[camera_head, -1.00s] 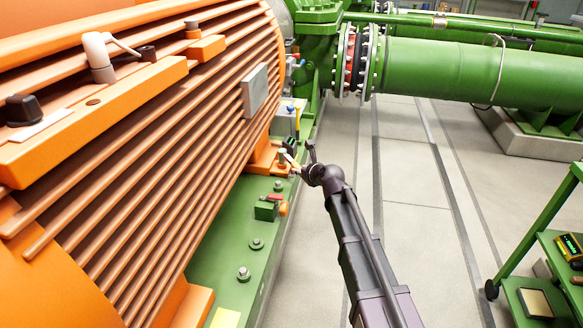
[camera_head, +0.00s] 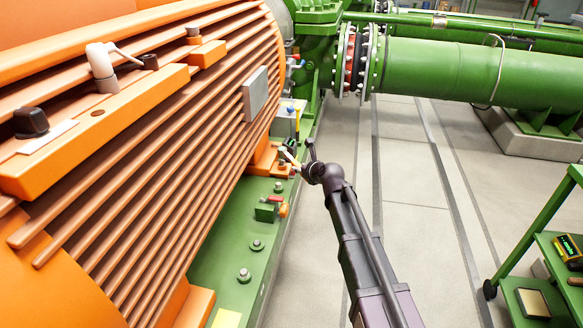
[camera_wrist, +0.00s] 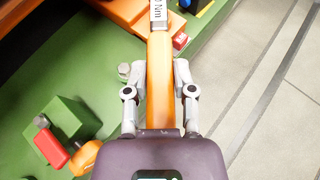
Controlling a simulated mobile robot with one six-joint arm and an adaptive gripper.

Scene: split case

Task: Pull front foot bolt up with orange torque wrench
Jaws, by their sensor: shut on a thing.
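The orange torque wrench (camera_wrist: 160,80) lies lengthwise between the two fingers of my gripper (camera_wrist: 160,72) in the wrist view. The fingers are shut on its orange handle, and a pale band marked "Nm" sits further up the shaft. Its far end leaves the top of the picture, so the head and what it touches are not seen there. In the head view my gripper (camera_head: 300,168) is small, beside the orange motor foot (camera_head: 264,158) on the green base. The wrench's head and the foot bolt are too small to make out clearly there.
A green block with a red-handled part (camera_wrist: 52,146) and an orange knob (camera_wrist: 86,154) sits close to my gripper's left. Bolts (camera_head: 244,275) stand along the green base (camera_head: 222,262). The finned orange motor (camera_head: 150,150) rises at left. Floor at right is clear up to a green cart (camera_head: 540,245).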

